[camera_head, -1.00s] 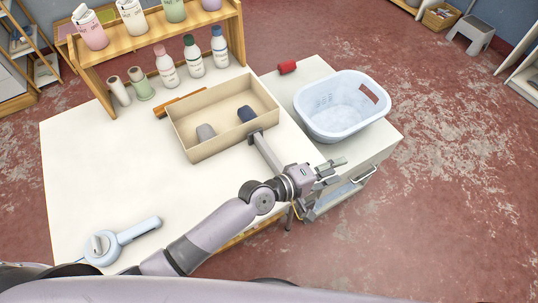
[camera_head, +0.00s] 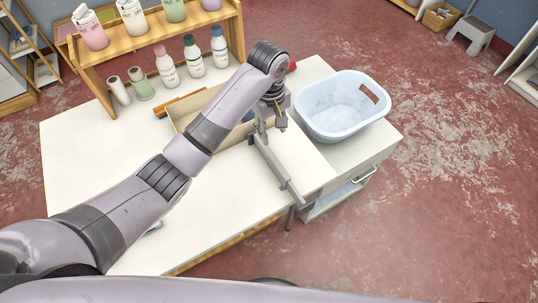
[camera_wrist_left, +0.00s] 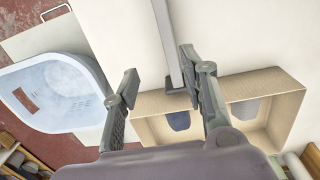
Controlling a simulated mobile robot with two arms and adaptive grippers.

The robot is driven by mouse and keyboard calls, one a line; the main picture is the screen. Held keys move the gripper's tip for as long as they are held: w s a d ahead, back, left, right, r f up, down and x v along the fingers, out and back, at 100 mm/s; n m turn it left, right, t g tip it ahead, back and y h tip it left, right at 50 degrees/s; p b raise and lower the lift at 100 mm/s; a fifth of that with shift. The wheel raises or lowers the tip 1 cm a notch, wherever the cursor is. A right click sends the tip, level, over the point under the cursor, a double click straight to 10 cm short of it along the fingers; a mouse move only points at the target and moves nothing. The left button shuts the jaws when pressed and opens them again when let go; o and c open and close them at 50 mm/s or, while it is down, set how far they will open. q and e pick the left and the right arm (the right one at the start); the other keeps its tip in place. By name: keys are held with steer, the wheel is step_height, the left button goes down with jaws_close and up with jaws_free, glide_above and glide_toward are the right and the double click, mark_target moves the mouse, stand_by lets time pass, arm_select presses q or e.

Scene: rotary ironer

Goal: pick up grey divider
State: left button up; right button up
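The grey divider (camera_head: 277,170) is a long thin grey bar with a dark foot. It lies on the white table at the right end of the beige box (camera_head: 229,139). In the left wrist view the divider (camera_wrist_left: 167,45) runs down between the fingers, its dark foot (camera_wrist_left: 181,98) near the box wall. My left gripper (camera_head: 271,122) is above the divider's box end, pointing down. In the left wrist view the gripper (camera_wrist_left: 159,70) has its fingers spread apart. I cannot tell its exact height above the bar. My right gripper is not in view.
The box holds a dark blue item (camera_wrist_left: 180,120) and a grey item (camera_wrist_left: 246,108). A pale blue basket (camera_head: 343,107) stands on the side cabinet to the right. Bottles (camera_head: 193,56) and a wooden shelf (camera_head: 150,35) are behind. My left arm covers much of the table.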

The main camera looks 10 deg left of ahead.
mark_target(269, 151)
arm_select(q)
steer(key=shift+y, duration=0.3)
steer(key=f, duration=0.7)
steer(key=a+f, duration=0.1)
steer(key=f, duration=0.3)
steer(key=shift+s+f, duration=0.1)
steer(key=shift+d, duration=0.1)
steer(key=shift+c, duration=0.5)
jaws_close()
